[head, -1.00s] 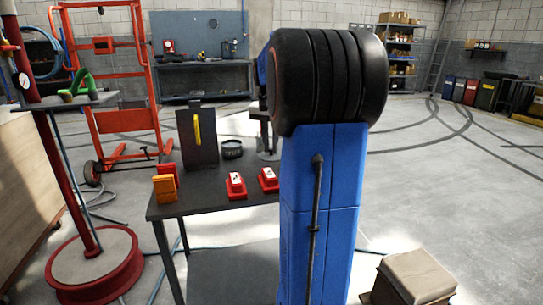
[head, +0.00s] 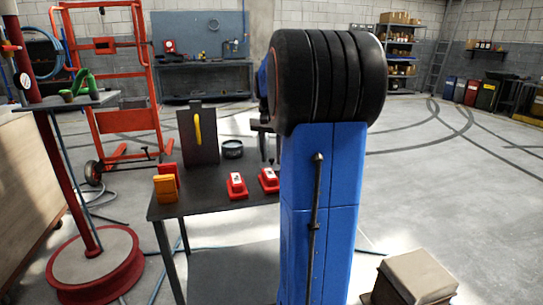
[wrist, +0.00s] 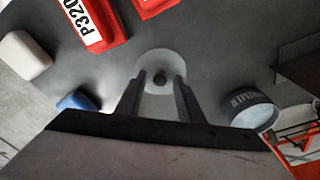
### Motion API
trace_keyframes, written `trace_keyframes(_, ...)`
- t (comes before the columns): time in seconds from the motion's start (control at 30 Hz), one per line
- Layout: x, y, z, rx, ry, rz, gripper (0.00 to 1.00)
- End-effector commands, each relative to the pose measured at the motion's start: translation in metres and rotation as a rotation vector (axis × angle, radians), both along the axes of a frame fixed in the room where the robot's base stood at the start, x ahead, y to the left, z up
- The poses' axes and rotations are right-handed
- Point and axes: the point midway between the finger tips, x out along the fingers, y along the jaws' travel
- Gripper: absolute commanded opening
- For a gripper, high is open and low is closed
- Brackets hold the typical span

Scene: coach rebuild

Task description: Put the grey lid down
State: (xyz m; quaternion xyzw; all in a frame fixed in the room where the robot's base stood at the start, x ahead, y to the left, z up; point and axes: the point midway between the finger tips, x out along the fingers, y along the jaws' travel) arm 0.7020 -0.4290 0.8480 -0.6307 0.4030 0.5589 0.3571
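The grey lid (wrist: 160,58), a round disc with a dark knob at its centre, shows in the wrist view just beyond my fingertips. It appears to lie flat over the dark table top. My gripper (wrist: 160,77) has its two fingers apart, one on each side of the knob, with gaps visible on both sides. In the head view my gripper (head: 266,145) is mostly hidden behind my blue arm column, and I cannot make out the lid there.
A dark primer tub (wrist: 252,108) stands right of the lid, also in the head view (head: 232,149). Red P320 blocks (wrist: 92,22), a white block (wrist: 25,56) and a blue item (wrist: 77,101) lie nearby. A dark upright board with a yellow handle (head: 198,127) stands on the table (head: 205,197).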

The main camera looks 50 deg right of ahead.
Motion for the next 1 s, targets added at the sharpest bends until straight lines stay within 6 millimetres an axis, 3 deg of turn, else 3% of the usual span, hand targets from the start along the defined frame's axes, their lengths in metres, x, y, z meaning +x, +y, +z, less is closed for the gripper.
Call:
trace_keyframes(0.27, 0.000, 0.001, 0.012, 0.000, -0.001, 0.000, 0.35)
trace_keyframes(0.7, -0.004, 0.010, 0.092, -0.001, -0.002, 0.000, 0.35)
trace_keyframes(1.0, -0.006, 0.013, 0.120, 0.000, 0.000, 0.000, 0.35)
